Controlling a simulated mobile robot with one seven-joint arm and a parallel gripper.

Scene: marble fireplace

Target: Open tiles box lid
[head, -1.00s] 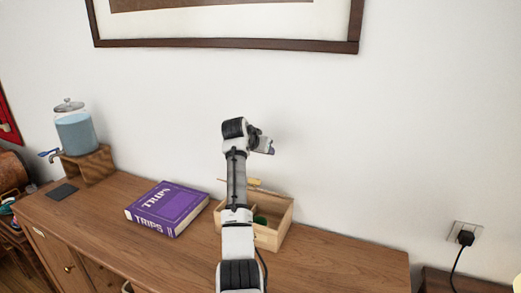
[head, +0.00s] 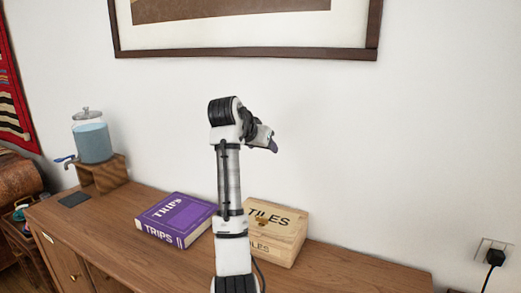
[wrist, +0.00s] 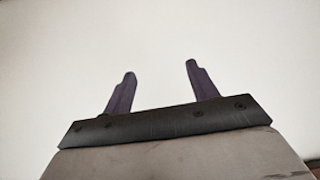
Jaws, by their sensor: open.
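The wooden tiles box (head: 288,244) stands on the cabinet top in the head view, partly behind my arm. Its lid (head: 285,218), marked "TILES", is down, with a small brass clasp at its front edge. My gripper (head: 273,146) is raised well above the box, near the wall, and touches nothing. In the wrist view the two dark purple fingers (wrist: 160,80) stand apart with nothing between them, against a plain pale wall. The box is not clearly visible in the wrist view. The left part of the box is hidden by my arm.
A purple book (head: 176,219) lies just left of the box. A glass drink dispenser (head: 92,138) on a wooden stand is at the far left. The wooden cabinet top (head: 350,272) is clear to the right of the box. A framed picture hangs above.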

